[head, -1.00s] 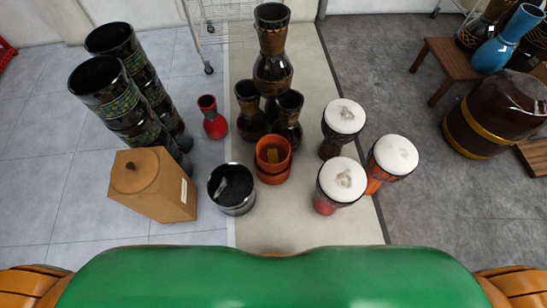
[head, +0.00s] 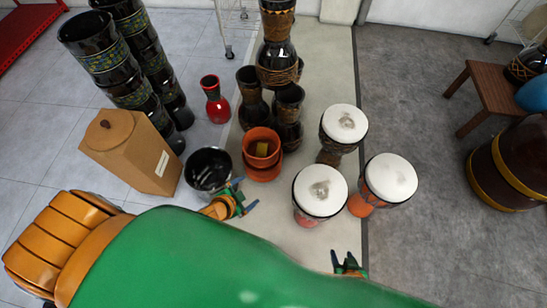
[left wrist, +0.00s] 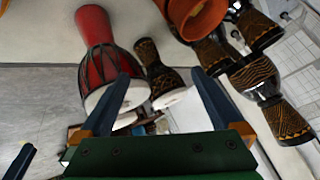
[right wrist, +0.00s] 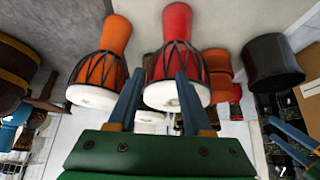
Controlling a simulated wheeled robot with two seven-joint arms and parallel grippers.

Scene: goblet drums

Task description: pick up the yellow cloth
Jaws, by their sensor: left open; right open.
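The yellow cloth (head: 262,149) shows in the head view as a small yellow piece inside the upper of two stacked orange pots (head: 275,136). Its lower part is hidden by the pot wall. My left gripper (head: 243,196) is open and empty, just in front of the pots and beside the black bowl. My right gripper (head: 349,262) is open and empty, in front of the white-topped drums, well apart from the pots.
White-topped drums (head: 319,190) stand right of the pots. A black bowl (head: 208,170) is left of them and dark goblet drums (head: 288,105) stand behind. A wooden box (head: 135,155) and tall black drums (head: 100,60) are further left. Floor between left gripper and right drums is clear.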

